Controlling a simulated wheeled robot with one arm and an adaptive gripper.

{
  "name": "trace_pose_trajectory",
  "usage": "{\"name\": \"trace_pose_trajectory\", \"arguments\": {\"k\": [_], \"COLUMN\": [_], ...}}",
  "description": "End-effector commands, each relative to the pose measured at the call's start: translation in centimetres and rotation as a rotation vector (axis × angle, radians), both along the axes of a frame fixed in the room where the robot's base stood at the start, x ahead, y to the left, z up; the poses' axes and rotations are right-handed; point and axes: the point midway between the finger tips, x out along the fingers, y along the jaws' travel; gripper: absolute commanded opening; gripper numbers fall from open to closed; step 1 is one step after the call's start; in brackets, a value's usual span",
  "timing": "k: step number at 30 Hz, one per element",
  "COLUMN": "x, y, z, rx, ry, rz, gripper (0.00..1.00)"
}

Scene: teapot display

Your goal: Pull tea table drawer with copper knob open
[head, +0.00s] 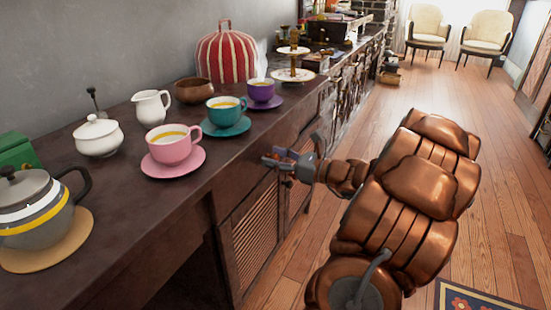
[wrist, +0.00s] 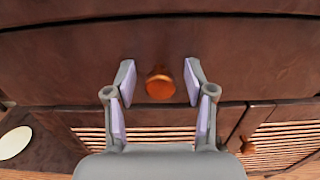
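The tea table (head: 105,230) is a long dark wooden cabinet on the left in the head view. In the wrist view its drawer front (wrist: 70,75) fills the upper half and appears flush with the table. The round copper knob (wrist: 160,84) sits on this front. My gripper (wrist: 160,82) is open, with one purple-padded finger on each side of the knob and a gap to both. In the head view my gripper (head: 272,163) is at the drawer front, below the table edge; the knob is hard to make out there.
Slatted doors (head: 252,232) lie below the drawer. On the table stand a pink cup (head: 168,146), a teal cup (head: 222,110), a purple cup (head: 261,91), a grey teapot (head: 38,215) and a striped tea cosy (head: 226,55). The wooden floor (head: 400,105) beyond my arm is clear.

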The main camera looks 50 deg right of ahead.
Motion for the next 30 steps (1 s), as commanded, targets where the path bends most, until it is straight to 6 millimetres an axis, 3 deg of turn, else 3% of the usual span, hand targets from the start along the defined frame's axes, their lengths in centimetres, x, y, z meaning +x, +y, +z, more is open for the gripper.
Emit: {"name": "trace_pose_trajectory", "arguments": {"k": [2,15,30], "x": [0.0,-0.02,-0.16], "y": [0.0,-0.01,0.17], "z": [0.0,-0.03,0.09], "rx": [0.0,0.0,0.001], "ry": [0.0,0.0,0.0], "rz": [0.0,0.0,0.007], "gripper": [0.45,0.0,0.0]}}
